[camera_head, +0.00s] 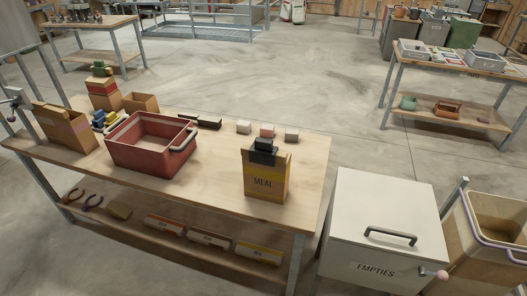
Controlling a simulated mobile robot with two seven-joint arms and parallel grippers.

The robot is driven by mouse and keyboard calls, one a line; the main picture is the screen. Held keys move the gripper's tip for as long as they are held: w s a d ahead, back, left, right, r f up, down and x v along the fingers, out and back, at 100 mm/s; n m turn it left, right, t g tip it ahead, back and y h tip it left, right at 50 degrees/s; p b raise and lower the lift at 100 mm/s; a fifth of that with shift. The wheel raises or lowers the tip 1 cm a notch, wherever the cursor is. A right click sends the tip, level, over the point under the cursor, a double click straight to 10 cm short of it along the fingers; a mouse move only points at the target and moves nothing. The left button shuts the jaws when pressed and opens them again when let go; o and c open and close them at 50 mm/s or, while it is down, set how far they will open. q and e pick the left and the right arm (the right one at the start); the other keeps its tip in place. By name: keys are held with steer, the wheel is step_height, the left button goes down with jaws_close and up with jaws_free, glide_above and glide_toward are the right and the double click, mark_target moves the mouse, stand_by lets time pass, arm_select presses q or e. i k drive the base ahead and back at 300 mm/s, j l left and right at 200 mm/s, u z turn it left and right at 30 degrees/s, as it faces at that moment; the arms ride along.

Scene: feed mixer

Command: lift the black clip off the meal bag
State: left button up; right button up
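The meal bag (265,183) stands upright on the wooden workbench, right of the bench's middle. It is a brown paper bag with a yellow lower part and the word MEAL on its front. The black clip (262,152) sits on the top edge of the bag, with a raised block on its upper side. Neither of my grippers shows in the head view.
A red tub (151,148) with a grey handle stands left of the bag. Small pale blocks (267,130) and dark pieces (208,123) lie behind. A white EMPTIES bin (380,217) stands right of the workbench (215,190). The bench top between tub and bag is clear.

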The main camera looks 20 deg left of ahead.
mark_target(262, 152)
steer(key=j+z, duration=0.1)
steer(key=z, duration=0.6)
steer(key=j+z, duration=0.85)
steer(key=j, duration=0.2)
steer(key=k+l, duration=0.05)
